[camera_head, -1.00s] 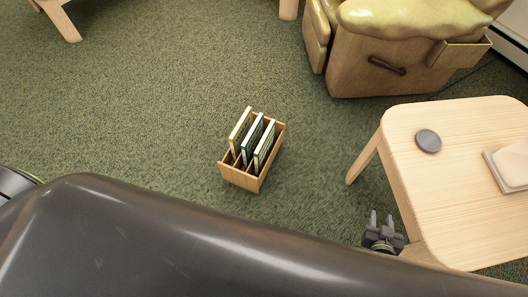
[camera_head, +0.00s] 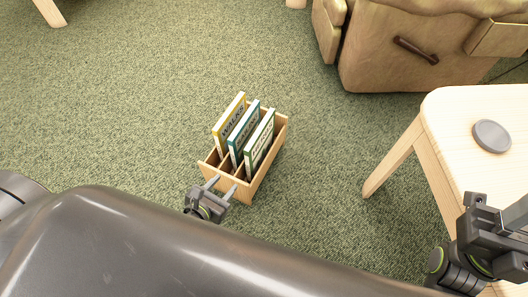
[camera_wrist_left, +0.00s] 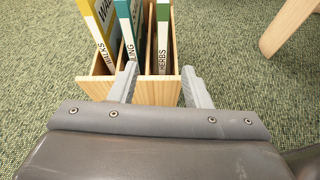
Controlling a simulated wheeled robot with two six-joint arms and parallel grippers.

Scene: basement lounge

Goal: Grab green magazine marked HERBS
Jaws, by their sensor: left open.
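The HERBS magazine (camera_head: 261,142), with a green and pale cover, stands in the right slot of a small wooden rack (camera_head: 245,192) on the carpet. Its pale spine marked HERBS also shows in the left wrist view (camera_wrist_left: 162,60). My left gripper (camera_head: 223,184) is open and empty at the near end of the rack. In the left wrist view its two fingers point at the rack, with the HERBS spine lying between their directions. My right gripper (camera_head: 488,222) is by the light wooden table at the right; its jaw opening is unclear.
A yellow WALKS magazine (camera_head: 229,121) and a teal magazine (camera_head: 244,131) stand left of HERBS in the rack. The light wooden table (camera_head: 455,125) at the right bears a grey disc (camera_head: 491,136). An armchair (camera_head: 400,60) stands behind. Green carpet around the rack is clear.

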